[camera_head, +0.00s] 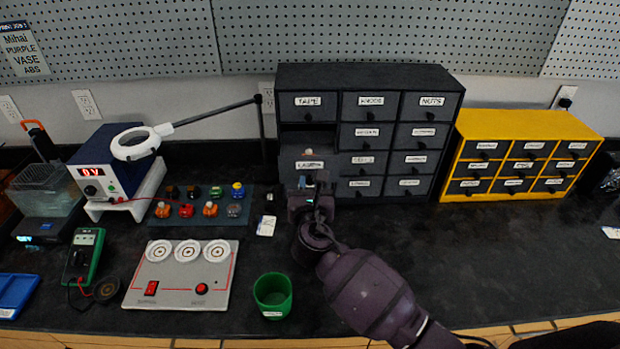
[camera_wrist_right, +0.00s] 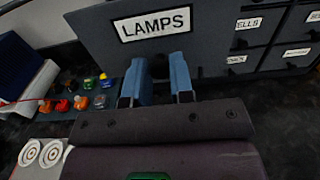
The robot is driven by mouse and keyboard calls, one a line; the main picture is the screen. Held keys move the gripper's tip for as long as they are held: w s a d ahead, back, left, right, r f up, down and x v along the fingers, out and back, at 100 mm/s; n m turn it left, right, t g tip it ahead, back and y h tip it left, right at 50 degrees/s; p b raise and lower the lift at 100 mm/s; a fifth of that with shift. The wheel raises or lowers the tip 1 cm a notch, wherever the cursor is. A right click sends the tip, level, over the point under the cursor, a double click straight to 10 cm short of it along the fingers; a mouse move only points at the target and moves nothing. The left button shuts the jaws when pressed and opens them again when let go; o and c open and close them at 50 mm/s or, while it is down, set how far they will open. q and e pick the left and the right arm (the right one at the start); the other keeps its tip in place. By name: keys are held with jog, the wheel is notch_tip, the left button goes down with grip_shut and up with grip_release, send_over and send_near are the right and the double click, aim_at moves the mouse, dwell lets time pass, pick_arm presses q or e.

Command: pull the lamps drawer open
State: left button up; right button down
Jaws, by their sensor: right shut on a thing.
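The lamps drawer (camera_head: 326,165) is a wide dark grey drawer in the left column of the dark cabinet. Its front stands out past the neighbouring drawers, with a dark gap above it. Its white LAMPS label fills the top of the right wrist view, on the drawer front (camera_wrist_right: 105,48). My right gripper (camera_head: 309,181) is at this front, below the label. In the right wrist view its two blue fingers (camera_wrist_right: 162,75) are shut on the dark knob (camera_wrist_right: 158,67) between them. My left gripper is not in view.
The dark cabinet (camera_head: 361,75) holds several other labelled drawers. A yellow drawer cabinet (camera_head: 525,120) stands to its right. A green cup (camera_head: 272,296), a grey panel with a red button (camera_head: 180,277) and a mat of small parts (camera_head: 236,211) lie left of my arm.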

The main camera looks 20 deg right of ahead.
jog(key=shift+w, duration=0.15)
jog(key=c, duration=1)
grip_release()
jog(key=v, duration=1.1)
